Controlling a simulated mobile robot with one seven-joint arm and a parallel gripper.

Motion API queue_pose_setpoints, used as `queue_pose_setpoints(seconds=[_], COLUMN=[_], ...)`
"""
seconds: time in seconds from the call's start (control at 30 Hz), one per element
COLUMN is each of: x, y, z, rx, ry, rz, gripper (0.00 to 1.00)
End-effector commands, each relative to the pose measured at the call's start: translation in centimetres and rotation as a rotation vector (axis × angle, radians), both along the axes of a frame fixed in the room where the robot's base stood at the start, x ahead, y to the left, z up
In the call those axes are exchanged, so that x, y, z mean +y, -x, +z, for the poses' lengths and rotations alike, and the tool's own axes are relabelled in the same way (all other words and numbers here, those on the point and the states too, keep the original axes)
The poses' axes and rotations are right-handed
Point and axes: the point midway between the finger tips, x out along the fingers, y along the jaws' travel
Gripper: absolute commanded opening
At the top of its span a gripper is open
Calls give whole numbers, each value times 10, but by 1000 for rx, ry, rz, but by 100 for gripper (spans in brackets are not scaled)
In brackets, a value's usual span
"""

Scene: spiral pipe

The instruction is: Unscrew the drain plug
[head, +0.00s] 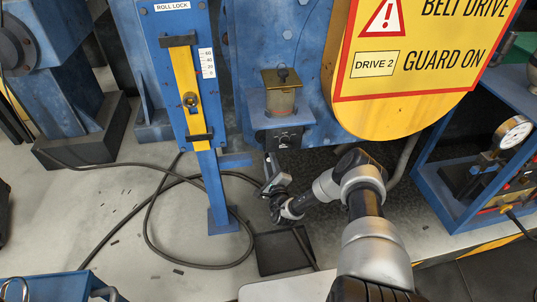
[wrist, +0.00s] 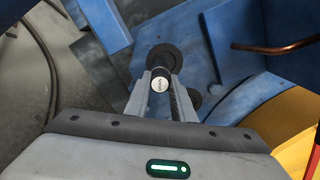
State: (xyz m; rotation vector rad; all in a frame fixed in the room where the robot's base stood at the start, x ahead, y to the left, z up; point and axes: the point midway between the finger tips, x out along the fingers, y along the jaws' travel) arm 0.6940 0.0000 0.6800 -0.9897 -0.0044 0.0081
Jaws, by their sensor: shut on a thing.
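The drain plug (wrist: 160,84) shows in the wrist view as a small round part with a pale, marked end face. It sits between the two fingers of my gripper (wrist: 160,90), which are shut on it. Behind it is a round black fitting (wrist: 164,56) on a blue surface. In the head view my gripper (head: 271,163) reaches up to the dark block (head: 283,139) under the small oil reservoir (head: 281,100). The plug itself is too small and covered to make out there. I cannot tell how far it is threaded in.
A black tray (head: 284,254) lies on the floor below my gripper. The blue roll-lock post (head: 214,190) stands to the left, with a looped hose (head: 150,225) around its foot. The yellow belt guard (head: 400,120) is to the upper right. A blue bench with a gauge (head: 513,132) is at far right.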

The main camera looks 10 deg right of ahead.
Motion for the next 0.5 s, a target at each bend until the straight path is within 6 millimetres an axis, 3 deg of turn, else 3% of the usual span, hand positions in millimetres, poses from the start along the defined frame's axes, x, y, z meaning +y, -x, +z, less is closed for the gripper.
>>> queue_pose_setpoints(seconds=[0.5], x=[2], y=[0], z=[3], rx=[-8], ry=[641], rz=[3], gripper=[0])
